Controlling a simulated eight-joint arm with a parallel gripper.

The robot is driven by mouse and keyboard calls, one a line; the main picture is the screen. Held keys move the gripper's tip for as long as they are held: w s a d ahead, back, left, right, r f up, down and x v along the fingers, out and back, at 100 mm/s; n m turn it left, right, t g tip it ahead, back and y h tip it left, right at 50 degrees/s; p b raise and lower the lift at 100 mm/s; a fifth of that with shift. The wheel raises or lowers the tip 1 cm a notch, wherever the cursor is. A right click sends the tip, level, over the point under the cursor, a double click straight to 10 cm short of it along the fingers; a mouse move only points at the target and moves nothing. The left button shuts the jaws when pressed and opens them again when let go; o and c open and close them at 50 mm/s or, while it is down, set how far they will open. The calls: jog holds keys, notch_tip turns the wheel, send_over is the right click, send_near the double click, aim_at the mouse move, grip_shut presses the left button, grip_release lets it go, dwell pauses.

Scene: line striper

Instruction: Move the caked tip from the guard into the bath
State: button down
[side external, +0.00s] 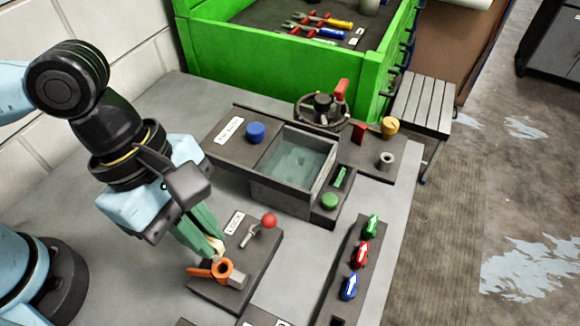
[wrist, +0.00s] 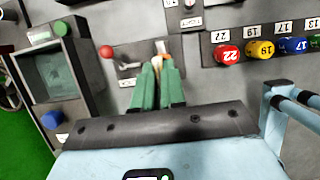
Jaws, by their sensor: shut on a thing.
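My gripper (side external: 212,249) has green fingers pointing down, shut on a small pale, tan-stained tip (side external: 218,243) that I take for the caked tip. It also shows between the fingers (wrist: 158,72) in the wrist view, its pale end (wrist: 160,47) sticking out beyond them. The orange guard (side external: 222,267) with a grey nut-like end sits on a dark base just below the fingertips. I cannot tell whether the tip still touches the guard. The bath (side external: 297,155), an open grey tank of clear liquid, stands behind and to the right; the wrist view has it at left (wrist: 64,76).
A red-knobbed lever (side external: 268,221) by a label stands between guard and bath. A blue knob (side external: 255,132), green button (side external: 330,201) and handwheel (side external: 322,109) surround the bath. A rack of green, red and blue arrowed pieces (side external: 361,254) stands at right.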

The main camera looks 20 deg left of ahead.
jog(key=shift+r, duration=0.1)
notch_tip(320, 180, up, 7)
jog(key=shift+f, duration=0.15)
jog(key=w+d, duration=0.1)
jog(key=w, duration=1.7)
jog(key=shift+w+d+f, duration=0.1)
jog(key=shift+w+f, duration=0.05)
jog(key=shift+f, duration=2.55)
jog(key=shift+w+f, duration=0.1)
jog(key=shift+f, duration=2.55)
jog(key=shift+f, duration=2.05)
jog(key=c, duration=0.9)
grip_release()
jog(key=shift+s, duration=0.1)
